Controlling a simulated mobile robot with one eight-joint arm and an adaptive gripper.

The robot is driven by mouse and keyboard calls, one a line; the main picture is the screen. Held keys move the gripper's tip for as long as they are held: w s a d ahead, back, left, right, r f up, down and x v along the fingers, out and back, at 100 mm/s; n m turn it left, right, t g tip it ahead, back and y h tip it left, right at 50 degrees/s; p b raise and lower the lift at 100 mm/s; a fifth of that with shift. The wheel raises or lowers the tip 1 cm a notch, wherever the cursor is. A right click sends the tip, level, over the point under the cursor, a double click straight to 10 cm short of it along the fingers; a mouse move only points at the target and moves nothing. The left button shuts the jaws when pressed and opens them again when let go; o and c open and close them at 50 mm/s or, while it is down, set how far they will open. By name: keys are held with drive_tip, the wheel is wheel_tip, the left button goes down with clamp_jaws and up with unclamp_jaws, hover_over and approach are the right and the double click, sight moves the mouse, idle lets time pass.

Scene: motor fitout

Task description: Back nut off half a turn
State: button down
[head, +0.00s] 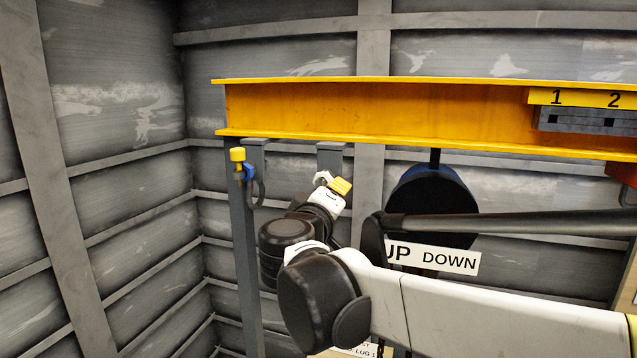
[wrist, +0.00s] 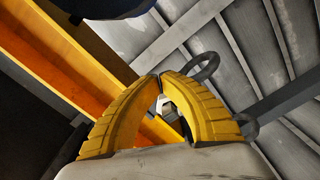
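My gripper (head: 338,187) is raised below the left part of the yellow beam, in front of the grey uprights. In the wrist view, its two yellow fingers (wrist: 162,78) curve together and their tips meet or nearly meet. A small light-grey, angular piece (wrist: 171,112) shows in the gap between the fingers; I cannot tell whether it is the nut or whether it is touched. A yellow knob (head: 237,155) with a blue part (head: 248,173) sits at the top of the left upright, left of my gripper and apart from it. No nut is clearly identifiable.
The yellow beam (head: 380,110) spans above. A dark ring (head: 258,193) hangs by the left upright (head: 243,240). A dark round body (head: 435,190) hangs right of my gripper, above an UP/DOWN sign (head: 440,259). A numbered plate (head: 586,98) is on the beam. Ribbed grey walls stand behind.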

drive_tip(key=shift+v, duration=2.95)
